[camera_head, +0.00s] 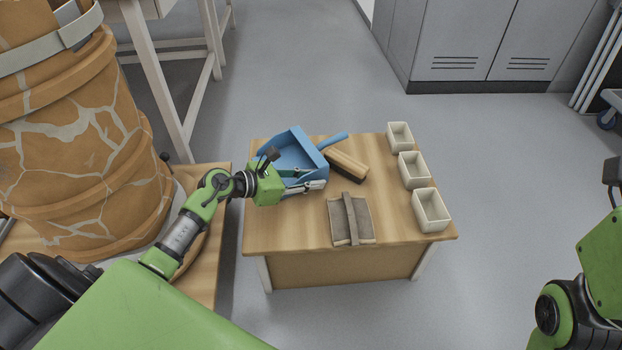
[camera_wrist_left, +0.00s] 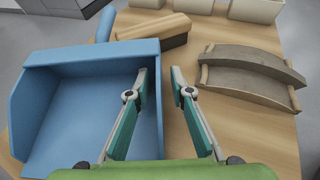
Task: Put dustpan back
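The blue dustpan (camera_head: 302,146) lies on the small wooden table at its back left, its handle pointing to the back right. In the left wrist view the dustpan (camera_wrist_left: 75,105) fills the left side. My left gripper (camera_head: 322,178) is at the dustpan's near right side. In the left wrist view the left gripper (camera_wrist_left: 160,80) is open, with one finger over the pan and the other over the table. The pan's right side wall lies between the fingers; whether they touch it I cannot tell. Part of my right arm shows at the right edge, its fingertips out of frame.
A wooden brush (camera_head: 346,163) lies right beside the dustpan. A grey-brown curved piece (camera_head: 350,219) lies at the table's front. Three cream bins (camera_head: 431,209) line the right edge. A large cracked orange vessel (camera_head: 70,150) stands at the left. Bare tabletop (camera_head: 395,215) lies between.

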